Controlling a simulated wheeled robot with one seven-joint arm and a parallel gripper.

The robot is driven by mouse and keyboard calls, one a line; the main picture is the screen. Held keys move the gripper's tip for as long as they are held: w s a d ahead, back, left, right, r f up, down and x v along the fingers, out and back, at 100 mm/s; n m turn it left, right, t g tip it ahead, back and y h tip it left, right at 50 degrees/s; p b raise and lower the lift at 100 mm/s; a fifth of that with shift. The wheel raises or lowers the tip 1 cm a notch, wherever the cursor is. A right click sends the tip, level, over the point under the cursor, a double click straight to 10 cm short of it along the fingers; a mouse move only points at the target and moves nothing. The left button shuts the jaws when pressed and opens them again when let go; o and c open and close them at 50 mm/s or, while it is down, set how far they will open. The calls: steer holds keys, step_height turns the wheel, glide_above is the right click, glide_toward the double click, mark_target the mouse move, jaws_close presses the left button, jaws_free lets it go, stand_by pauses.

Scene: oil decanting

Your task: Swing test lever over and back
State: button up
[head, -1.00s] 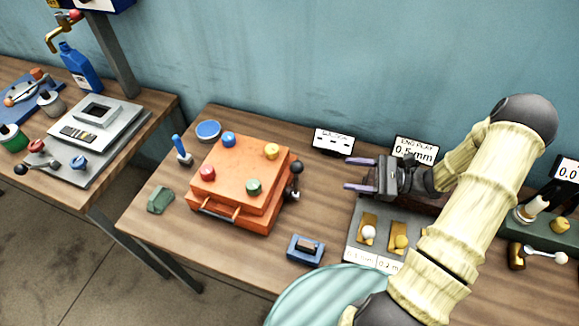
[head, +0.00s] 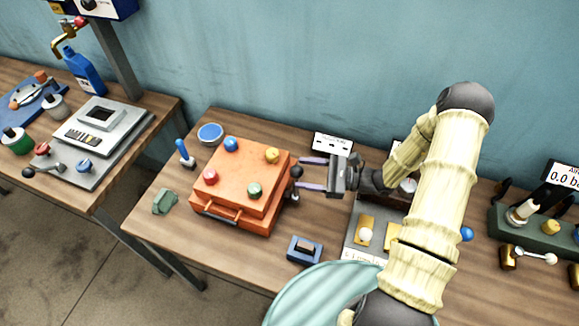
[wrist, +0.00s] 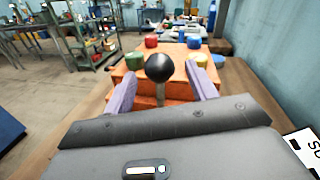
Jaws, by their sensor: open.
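The test lever is a black ball knob (head: 296,172) on a grey stem at the right side of an orange box (head: 240,180) with red, blue, yellow and green knobs on top. In the wrist view the lever's black knob (wrist: 160,67) stands upright between my two purple fingers, with the orange box (wrist: 130,90) behind it. My gripper (head: 311,174) is open and points left at the lever from its right side. Its fingers lie on either side of the knob. I cannot tell if either finger touches it.
A blue block (head: 305,249) sits in front of the box's right side. A small display (head: 332,144) stands behind my fingers near the wall. A grey plate with yellow pieces (head: 366,228) lies under my arm. A blue-topped dish (head: 210,133) stands behind the box.

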steer(key=shift+w+a+p, duration=0.2)
steer(key=shift+a+p, duration=0.1)
steer(key=shift+a, duration=1)
steer(key=shift+w+a+p, duration=0.2)
steer(key=shift+a+p, duration=0.1)
steer(key=shift+a, duration=0.95)
steer(key=shift+c, duration=0.3)
jaws_close()
